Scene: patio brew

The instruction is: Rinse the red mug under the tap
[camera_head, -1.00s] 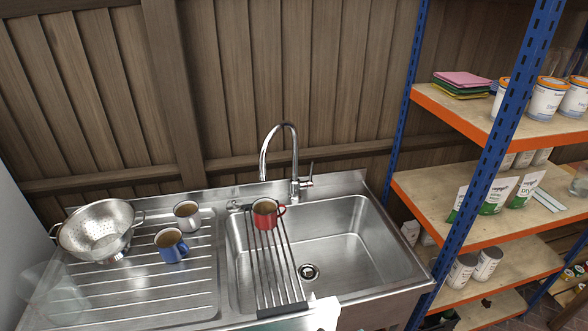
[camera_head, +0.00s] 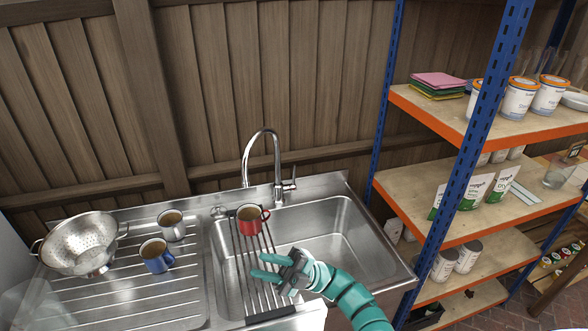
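The red mug (camera_head: 250,222) stands upright on the dark slatted rack (camera_head: 257,312) that lies across the left part of the sink basin (camera_head: 335,235). Something brown shows inside the mug. The chrome tap (camera_head: 262,160) rises behind the basin, with its lever on the right; its spout end is just behind the mug in the picture. No water stream is visible. My gripper (camera_head: 254,266) is over the rack, in front of the mug and apart from it. Its two teal fingers are spread and empty, pointing left.
A blue mug (camera_head: 157,260), a white mug (camera_head: 172,228) and a metal colander (camera_head: 80,245) stand on the drainboard (camera_head: 120,300) at left. A blue-posted shelf unit (camera_head: 470,125) with tins and pouches stands close on the right. The basin's right side is clear.

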